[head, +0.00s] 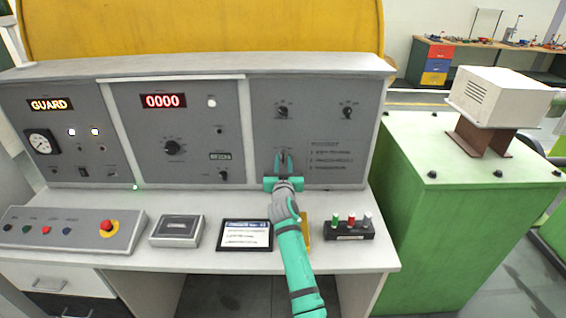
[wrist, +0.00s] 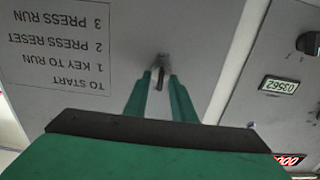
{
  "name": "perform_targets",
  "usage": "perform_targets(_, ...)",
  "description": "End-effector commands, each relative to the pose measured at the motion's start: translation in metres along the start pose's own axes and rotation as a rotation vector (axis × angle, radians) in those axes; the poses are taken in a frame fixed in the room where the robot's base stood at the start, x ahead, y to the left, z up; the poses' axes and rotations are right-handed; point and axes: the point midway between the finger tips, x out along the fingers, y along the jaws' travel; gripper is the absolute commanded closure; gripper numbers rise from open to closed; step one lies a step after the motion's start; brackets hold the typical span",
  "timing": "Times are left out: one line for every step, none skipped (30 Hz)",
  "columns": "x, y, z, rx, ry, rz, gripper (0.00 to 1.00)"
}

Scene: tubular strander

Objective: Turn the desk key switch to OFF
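The key switch (wrist: 161,61) is on the grey desk panel, with a small dark key standing out from it. In the wrist view my gripper (wrist: 160,77) has its two green fingertips on either side of the key. A gap seems to show between the fingers and the key, so they look apart and not clamped on it. In the head view my gripper (head: 283,154) is at the lower left of the right-hand panel, and its fingers mostly hide the switch. The key's OFF and RUN marks cannot be read.
A start-up instruction label (head: 336,153) is right of the gripper. Two dark knobs sit above, one of them here (head: 282,112). On the desk below are a tablet (head: 244,235), a rack with coloured pegs (head: 347,233) and a button box with a red emergency stop (head: 107,227).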

Motion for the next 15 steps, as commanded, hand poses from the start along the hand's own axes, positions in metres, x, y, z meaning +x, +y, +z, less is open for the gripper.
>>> perform_targets(-0.0001, -0.0001, 0.0001, 0.000, 0.000, 0.000, 0.89)
perform_targets(-0.0001, -0.0002, 0.0001, 0.000, 0.000, 0.000, 0.96)
perform_targets(-0.0001, -0.0009, 0.0001, 0.000, 0.000, -0.001, 1.00)
perform_targets(-0.0001, -0.0011, 0.0001, 0.000, 0.000, -0.001, 1.00)
perform_targets(-0.0001, -0.0012, 0.0001, 0.000, 0.000, -0.001, 1.00)
perform_targets(-0.0002, -0.0012, 0.0001, 0.000, 0.000, -0.001, 1.00)
perform_targets(-0.0002, -0.0012, 0.0002, 0.000, 0.000, -0.001, 1.00)
perform_targets(-0.0002, -0.0013, 0.0002, -0.001, 0.000, -0.001, 1.00)
perform_targets(-0.0002, -0.0013, 0.0002, -0.002, 0.000, -0.001, 1.00)
perform_targets(-0.0002, -0.0013, 0.0002, -0.004, 0.000, -0.001, 1.00)
perform_targets(-0.0002, -0.0013, 0.0002, -0.008, 0.000, -0.001, 1.00)
perform_targets(-0.0002, -0.0013, 0.0002, -0.014, 0.000, -0.001, 1.00)
perform_targets(-0.0002, -0.0014, 0.0002, -0.020, 0.000, -0.001, 1.00)
perform_targets(-0.0002, -0.0014, 0.0003, -0.028, 0.000, -0.001, 1.00)
perform_targets(-0.0002, -0.0015, 0.0003, -0.042, 0.000, -0.001, 1.00)
